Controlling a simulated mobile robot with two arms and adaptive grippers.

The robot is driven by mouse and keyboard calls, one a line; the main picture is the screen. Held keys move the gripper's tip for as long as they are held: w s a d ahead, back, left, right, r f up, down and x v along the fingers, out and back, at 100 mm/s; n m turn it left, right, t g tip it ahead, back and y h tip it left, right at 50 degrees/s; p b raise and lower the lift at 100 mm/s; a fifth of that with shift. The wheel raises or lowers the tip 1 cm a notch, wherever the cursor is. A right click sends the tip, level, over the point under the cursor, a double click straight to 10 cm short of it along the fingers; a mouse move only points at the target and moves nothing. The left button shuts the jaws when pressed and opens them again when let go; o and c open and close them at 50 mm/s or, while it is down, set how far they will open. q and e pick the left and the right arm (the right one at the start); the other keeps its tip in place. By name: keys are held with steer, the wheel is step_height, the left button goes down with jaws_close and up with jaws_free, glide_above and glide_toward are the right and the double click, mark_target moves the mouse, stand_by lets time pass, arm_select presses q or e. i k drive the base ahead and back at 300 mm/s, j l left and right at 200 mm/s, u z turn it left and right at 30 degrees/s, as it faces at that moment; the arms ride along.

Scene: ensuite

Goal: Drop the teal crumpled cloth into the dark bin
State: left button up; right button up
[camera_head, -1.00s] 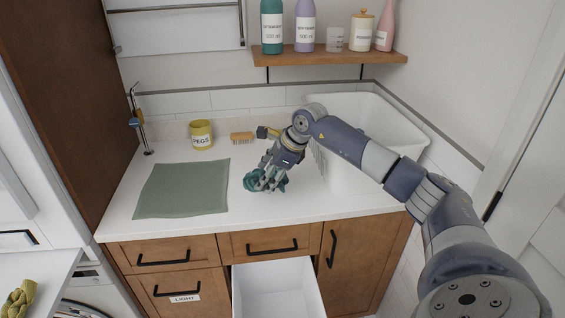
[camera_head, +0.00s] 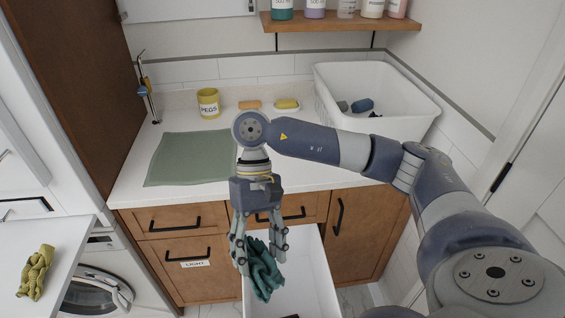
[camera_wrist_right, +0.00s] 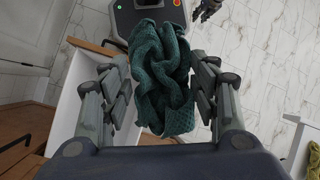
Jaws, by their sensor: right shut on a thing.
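The teal crumpled cloth (camera_head: 264,271) hangs from my right gripper (camera_head: 260,250), whose fingers are shut on it. The cloth also fills the middle of the right wrist view (camera_wrist_right: 160,80), between the fingers (camera_wrist_right: 160,95). A pulled-out white bin (camera_head: 313,268) sits under the counter, and the cloth appears over its left part in the head view. In the wrist view the bin (camera_wrist_right: 72,95) lies to the left of the cloth. No label saying dark shows on it. A dark gripper part, apparently my left gripper (camera_wrist_right: 207,9), shows at the wrist view's top edge; its jaws are unclear.
A closed drawer labelled LIGHT (camera_head: 180,279) is left of the bin. On the counter are a green mat (camera_head: 190,158), a yellow PEGS pot (camera_head: 208,103) and a white basket (camera_head: 400,110) holding dark items. A yellow-green cloth (camera_head: 35,272) lies on a white surface at left.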

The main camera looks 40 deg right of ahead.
mark_target(301, 298)
steer(key=i+j+z, duration=0.15)
steer(key=j+z, duration=0.2)
steer(key=i+j+z, duration=0.15)
steer(key=j+z, duration=0.15)
steer(key=i+j+z, duration=0.1)
steer(key=j+z, duration=0.55)
steer(key=i+j+z, duration=0.3)
